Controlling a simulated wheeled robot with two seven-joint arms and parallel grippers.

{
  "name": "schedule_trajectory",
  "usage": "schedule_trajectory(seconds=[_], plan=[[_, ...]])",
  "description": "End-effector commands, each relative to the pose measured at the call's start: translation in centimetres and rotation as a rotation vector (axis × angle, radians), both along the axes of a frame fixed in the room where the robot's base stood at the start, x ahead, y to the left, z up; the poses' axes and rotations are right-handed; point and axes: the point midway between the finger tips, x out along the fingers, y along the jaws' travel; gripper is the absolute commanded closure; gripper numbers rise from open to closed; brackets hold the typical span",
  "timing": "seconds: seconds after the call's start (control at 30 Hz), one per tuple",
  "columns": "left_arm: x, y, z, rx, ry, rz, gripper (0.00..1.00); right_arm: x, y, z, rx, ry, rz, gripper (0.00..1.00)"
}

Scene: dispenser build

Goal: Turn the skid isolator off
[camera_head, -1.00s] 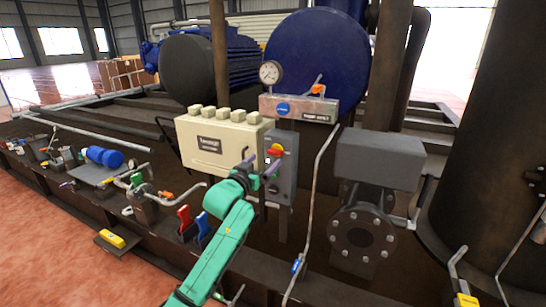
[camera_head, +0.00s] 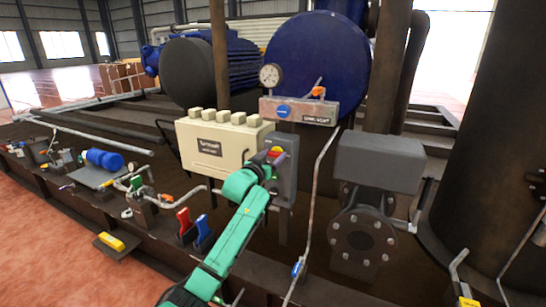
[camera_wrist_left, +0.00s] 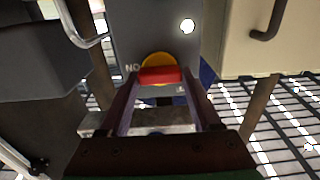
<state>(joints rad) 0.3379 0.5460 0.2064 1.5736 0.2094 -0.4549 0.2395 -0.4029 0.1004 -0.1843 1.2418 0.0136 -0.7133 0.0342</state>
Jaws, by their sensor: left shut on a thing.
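The skid isolator is a grey box (camera_head: 285,183) beside the cream junction box, with a red handle (camera_head: 276,151) on a yellow disc near its top. In the left wrist view the red handle (camera_wrist_left: 160,75) lies level across the yellow disc (camera_wrist_left: 155,58), between the fingertips of my left gripper (camera_wrist_left: 163,88). The gripper is shut on the handle. In the head view my left gripper (camera_head: 266,163) reaches up to the isolator's front and covers part of it. My right gripper is not in view.
The cream junction box (camera_head: 212,148) stands close at the left of the isolator. A pressure gauge (camera_head: 270,75) and a grey panel with an orange lever (camera_head: 318,91) are above. A thin pipe (camera_head: 314,205) runs at the right. Red and blue levers (camera_head: 203,233) stand below left.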

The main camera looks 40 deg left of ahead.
Motion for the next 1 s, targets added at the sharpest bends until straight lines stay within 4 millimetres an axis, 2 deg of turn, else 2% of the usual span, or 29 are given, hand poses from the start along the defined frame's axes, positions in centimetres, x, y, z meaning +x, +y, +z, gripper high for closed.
schedule_trajectory(seconds=[0.1, 0.37, 0.57, 0.7, 1.0], plan=[[0.0, 0.0, 0.1, -0.015, -0.004, 0.0, 0.91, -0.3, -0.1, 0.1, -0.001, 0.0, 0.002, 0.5], [0.0, 0.0, 0.4, -0.117, -0.035, 0.0, 0.91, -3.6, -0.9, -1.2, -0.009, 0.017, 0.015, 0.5], [0.0, 0.1, 0.6, -0.264, -0.083, 0.0, 0.91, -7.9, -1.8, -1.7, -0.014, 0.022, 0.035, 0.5], [0.0, 0.1, 0.6, -0.388, -0.121, 0.0, 0.91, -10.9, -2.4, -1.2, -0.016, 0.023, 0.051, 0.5], [-0.1, 0.3, 0.4, -0.659, -0.21, 0.001, 0.91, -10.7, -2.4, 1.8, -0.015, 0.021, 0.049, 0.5]])
